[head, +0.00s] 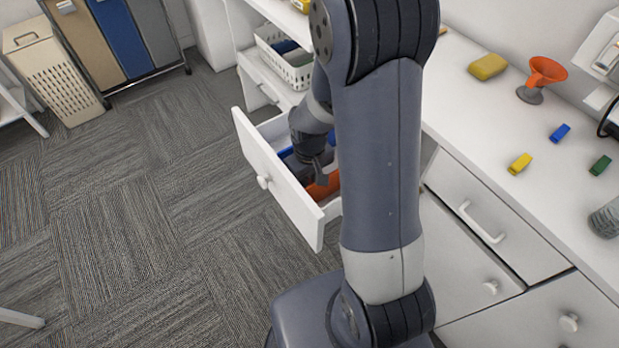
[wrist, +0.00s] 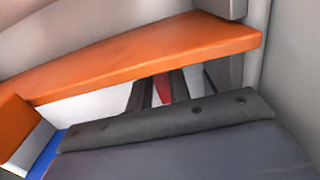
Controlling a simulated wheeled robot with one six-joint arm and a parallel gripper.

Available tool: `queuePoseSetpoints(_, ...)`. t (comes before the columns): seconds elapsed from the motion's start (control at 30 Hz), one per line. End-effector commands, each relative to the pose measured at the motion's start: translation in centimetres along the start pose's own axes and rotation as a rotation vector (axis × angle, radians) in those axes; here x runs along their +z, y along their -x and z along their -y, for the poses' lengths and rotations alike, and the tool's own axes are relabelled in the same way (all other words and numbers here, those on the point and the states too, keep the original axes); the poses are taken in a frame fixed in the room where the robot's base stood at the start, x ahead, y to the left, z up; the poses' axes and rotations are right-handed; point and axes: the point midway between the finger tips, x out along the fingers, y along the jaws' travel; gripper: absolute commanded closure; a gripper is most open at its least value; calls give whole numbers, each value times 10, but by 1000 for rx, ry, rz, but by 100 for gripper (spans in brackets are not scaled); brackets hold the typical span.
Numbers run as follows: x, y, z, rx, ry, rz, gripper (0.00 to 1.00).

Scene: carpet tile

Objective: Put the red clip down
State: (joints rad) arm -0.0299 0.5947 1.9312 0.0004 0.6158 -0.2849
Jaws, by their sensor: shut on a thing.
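My gripper (head: 318,172) reaches down into an open white drawer (head: 283,178) in the head view. In the wrist view its dark fingers (wrist: 165,92) are shut on the red clip (wrist: 163,88), of which only a small strip shows between them. The clip cannot be made out in the head view. An orange bin (head: 326,186) lies in the drawer beside the gripper; its orange edge also crosses the wrist view (wrist: 150,62) in front of the fingers and hides part of them. What lies under the clip is hidden.
A blue part (head: 286,152) shows in the drawer. The counter holds a yellow sponge (head: 487,66), an orange funnel (head: 541,75), a blue clip (head: 559,133), a yellow clip (head: 520,164) and a green clip (head: 600,165). The drawer walls stand close around my gripper.

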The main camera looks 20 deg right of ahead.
Motion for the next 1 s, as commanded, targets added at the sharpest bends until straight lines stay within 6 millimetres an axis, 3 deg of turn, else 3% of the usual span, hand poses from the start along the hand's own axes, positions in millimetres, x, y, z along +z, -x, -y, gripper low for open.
queuePoseSetpoints(0.33,0,-4,0,0,0,0,100)
queuePoseSetpoints(0.37,0,-4,0,0,0,-1,81)
queuePoseSetpoints(0.63,0,-3,0,0,0,-1,60)
queuePoseSetpoints(1.0,-1,5,0,1,0,-3,60)
